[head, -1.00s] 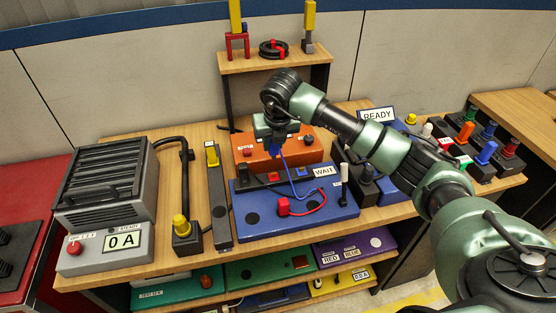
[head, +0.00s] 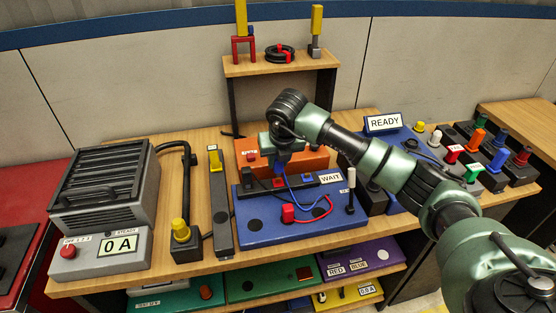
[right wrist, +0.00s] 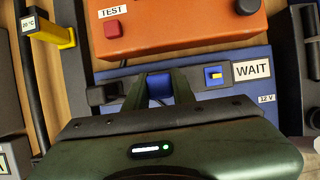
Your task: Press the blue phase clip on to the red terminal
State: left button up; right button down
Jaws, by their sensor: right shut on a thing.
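The blue board (head: 262,226) with the "WAIT" label lies on the wooden bench. A dark strip along its back holds a red terminal (head: 278,182) and a blue terminal (head: 306,178); the blue one also shows in the right wrist view (right wrist: 214,77). My right gripper (head: 282,165) is shut on the blue phase clip (head: 281,158), pointing down just above the red terminal. A blue wire runs from the clip to the board. In the right wrist view my fingers (right wrist: 160,88) hide the red terminal, so contact cannot be told. My left gripper is not in view.
A red clip (head: 288,213) with a red wire sits on the board's front. An orange test box (head: 312,160) stands close behind. A grey meter unit (head: 100,248) stands at the left.

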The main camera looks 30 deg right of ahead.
jog(key=shift+f+b, duration=1.1)
jog(key=shift+f, duration=0.1)
dwell(0.4)
jog(key=shift+f, duration=0.3)
jog(key=c, duration=1.1)
grip_release()
jog(key=shift+r, duration=0.1)
jog(key=d+b+v, duration=0.1)
jog(key=b+v, duration=0.2)
jog(key=v, duration=0.4)
notch_tip(320, 180, up, 4)
jog(key=p, duration=0.3)
send_over(278, 168)
jog(key=s, duration=0.2)
jog(key=shift+w+r, duration=0.2)
jog(key=shift+r, duration=0.05)
